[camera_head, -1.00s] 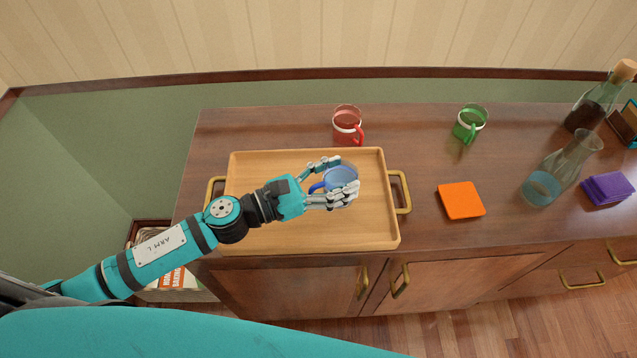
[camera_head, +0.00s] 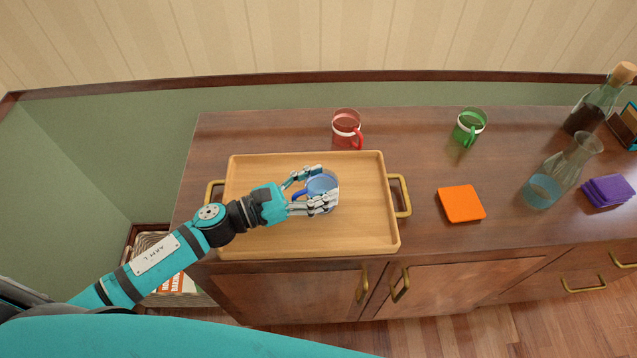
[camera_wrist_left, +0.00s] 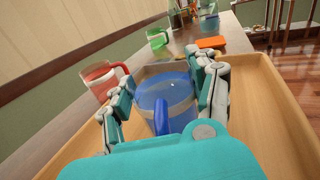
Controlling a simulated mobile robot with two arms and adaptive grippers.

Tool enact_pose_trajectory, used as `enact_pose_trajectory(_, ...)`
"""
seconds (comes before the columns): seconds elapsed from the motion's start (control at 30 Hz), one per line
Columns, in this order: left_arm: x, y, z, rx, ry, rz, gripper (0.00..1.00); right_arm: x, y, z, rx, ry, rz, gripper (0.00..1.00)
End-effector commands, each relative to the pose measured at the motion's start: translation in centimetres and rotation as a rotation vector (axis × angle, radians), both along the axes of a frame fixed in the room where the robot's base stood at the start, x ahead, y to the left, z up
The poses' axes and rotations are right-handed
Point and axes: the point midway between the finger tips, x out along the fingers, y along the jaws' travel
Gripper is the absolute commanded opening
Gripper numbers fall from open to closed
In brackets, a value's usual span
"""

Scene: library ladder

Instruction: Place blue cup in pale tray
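The blue cup (camera_head: 323,184) is a clear blue mug with a handle, over the middle of the pale wooden tray (camera_head: 275,238) in the head view. The tray has brass handles at both ends. My left gripper (camera_head: 318,190) has its fingers around the cup on both sides. The left wrist view shows the blue cup (camera_wrist_left: 166,100) upright between the fingers of my left gripper (camera_wrist_left: 168,92), its handle toward the palm. I cannot tell whether the cup's base touches the tray floor. My right gripper is not in view.
A red mug (camera_head: 346,128) stands just behind the tray. A green mug (camera_head: 469,127), an orange square (camera_head: 461,203), a glass carafe (camera_head: 560,172), a dark bottle (camera_head: 592,108) and a purple stack (camera_head: 607,190) are to the right. The tray around the cup is bare.

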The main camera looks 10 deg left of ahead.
Motion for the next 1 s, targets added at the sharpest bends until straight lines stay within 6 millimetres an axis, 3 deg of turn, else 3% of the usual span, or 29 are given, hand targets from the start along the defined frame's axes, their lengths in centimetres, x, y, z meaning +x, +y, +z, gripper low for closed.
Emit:
enact_pose_trajectory(0.03,0.0,0.0,0.0,0.000,0.000,0.000,0.66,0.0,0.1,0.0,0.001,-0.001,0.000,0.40)
enact_pose_trajectory(0.17,0.0,0.0,0.0,0.000,0.000,0.000,0.81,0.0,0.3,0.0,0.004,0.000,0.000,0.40)
enact_pose_trajectory(0.5,-0.1,0.1,0.4,0.001,0.001,0.001,0.81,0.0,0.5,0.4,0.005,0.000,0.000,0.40)
enact_pose_trajectory(1.0,-4.5,5.6,0.2,0.000,0.001,0.001,0.81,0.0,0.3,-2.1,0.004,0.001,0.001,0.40)
